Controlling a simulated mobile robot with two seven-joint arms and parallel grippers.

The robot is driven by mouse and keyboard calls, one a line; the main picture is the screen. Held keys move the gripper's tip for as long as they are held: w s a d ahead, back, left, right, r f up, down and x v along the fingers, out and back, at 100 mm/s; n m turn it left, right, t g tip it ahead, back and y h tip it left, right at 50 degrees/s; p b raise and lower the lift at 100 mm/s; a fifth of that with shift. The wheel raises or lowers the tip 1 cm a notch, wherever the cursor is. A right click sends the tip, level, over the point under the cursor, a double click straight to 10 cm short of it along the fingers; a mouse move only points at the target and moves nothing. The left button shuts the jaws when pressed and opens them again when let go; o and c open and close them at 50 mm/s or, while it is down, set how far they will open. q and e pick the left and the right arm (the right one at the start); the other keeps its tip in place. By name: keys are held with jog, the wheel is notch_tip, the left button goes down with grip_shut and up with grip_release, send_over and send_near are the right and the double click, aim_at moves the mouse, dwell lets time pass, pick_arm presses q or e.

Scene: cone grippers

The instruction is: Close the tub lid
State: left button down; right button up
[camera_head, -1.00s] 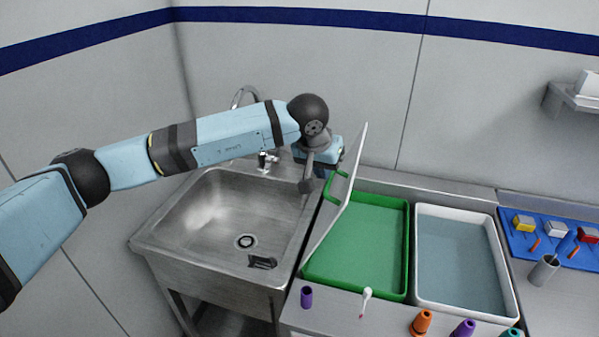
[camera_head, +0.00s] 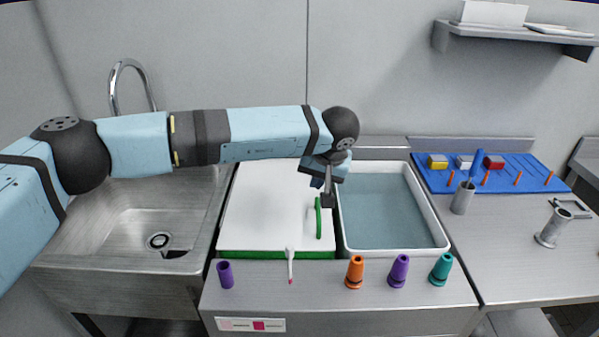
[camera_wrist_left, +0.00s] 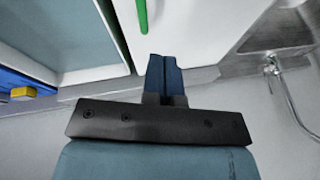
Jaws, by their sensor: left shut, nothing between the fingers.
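The white lid (camera_head: 265,205) lies over the green tub, looking flat, with its green handle (camera_head: 318,217) near the right edge. Only the front wall of the green tub (camera_head: 270,254) shows below it; the inside is hidden. I cannot tell if the lid is fully flush. My left gripper (camera_head: 317,183) is shut and empty, by the lid's right rear part, behind the handle. In the left wrist view the shut blue fingers (camera_wrist_left: 164,75) sit near the lid (camera_wrist_left: 200,25) and apart from the green handle (camera_wrist_left: 142,14). My right gripper is in neither view.
A white-rimmed open tub (camera_head: 395,251) of blue-grey stands right of the green one. A sink (camera_head: 130,215) is on the left. Purple, orange and teal cones (camera_head: 355,272) and a small white brush-like tool (camera_head: 290,262) stand along the front edge. A blue board (camera_head: 530,170) lies at right.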

pick_arm(q)
jog(key=shift+y, duration=0.7)
jog(key=f, duration=0.1)
jog(key=d+f+b, duration=0.1)
jog(key=f, duration=0.1)
jog(key=d+f+b, duration=0.1)
jog(key=f, duration=0.1)
jog(key=shift+d+f, duration=0.25)
jog(key=shift+d+f+b, duration=0.1)
jog(key=shift+f+b, duration=0.4)
jog(key=shift+f, duration=0.05)
jog(key=shift+s+d+f, duration=0.1)
jog(key=shift+s+f, duration=0.1)
jog(key=shift+f, duration=0.05)
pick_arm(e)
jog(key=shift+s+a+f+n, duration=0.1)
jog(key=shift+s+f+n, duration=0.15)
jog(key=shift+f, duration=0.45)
